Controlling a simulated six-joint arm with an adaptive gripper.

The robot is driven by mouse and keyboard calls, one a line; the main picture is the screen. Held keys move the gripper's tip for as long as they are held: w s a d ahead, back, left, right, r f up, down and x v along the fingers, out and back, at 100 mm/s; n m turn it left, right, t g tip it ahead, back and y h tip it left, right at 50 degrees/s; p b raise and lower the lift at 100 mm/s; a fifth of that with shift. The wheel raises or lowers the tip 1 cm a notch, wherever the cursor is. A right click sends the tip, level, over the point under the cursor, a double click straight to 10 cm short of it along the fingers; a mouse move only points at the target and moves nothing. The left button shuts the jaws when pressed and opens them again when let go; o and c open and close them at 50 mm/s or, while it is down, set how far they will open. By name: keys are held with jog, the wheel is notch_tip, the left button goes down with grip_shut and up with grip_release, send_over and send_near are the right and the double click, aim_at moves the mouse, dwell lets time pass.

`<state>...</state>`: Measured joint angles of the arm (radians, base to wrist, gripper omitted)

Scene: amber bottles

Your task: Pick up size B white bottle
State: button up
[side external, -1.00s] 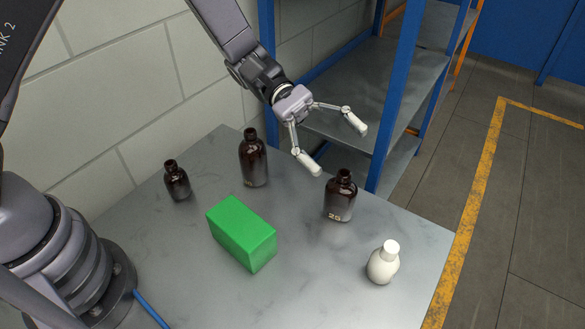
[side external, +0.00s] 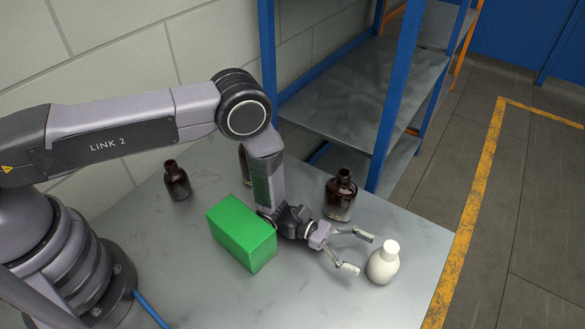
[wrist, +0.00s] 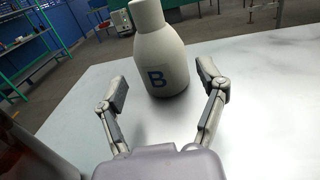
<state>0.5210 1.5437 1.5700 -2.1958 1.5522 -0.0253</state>
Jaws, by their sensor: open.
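The white bottle (side external: 383,264) stands upright near the right edge of the table. In the wrist view the white bottle (wrist: 158,55) shows a dark letter B on its front, and its cap is cut off by the top of the frame. My gripper (side external: 366,254) is low over the table, just left of the bottle, with its fingers pointing at it. In the wrist view my gripper (wrist: 165,82) is open and empty. The bottle stands ahead of and between the spread fingertips, and I see no finger pressing on it.
A green block (side external: 242,234) lies beside my forearm. A dark amber bottle (side external: 340,196) stands behind my gripper. A small amber bottle (side external: 177,181) is at the back left. Another amber bottle (side external: 245,163) is mostly hidden by my arm. The table front (side external: 330,305) is clear.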

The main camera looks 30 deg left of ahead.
aim_at(396, 267)
jog(key=d, duration=0.7)
jog(key=shift+w+d+r, duration=0.1)
jog(key=shift+w+r, duration=0.05)
jog(key=shift+w, duration=0.2)
jog(key=c, duration=1.1)
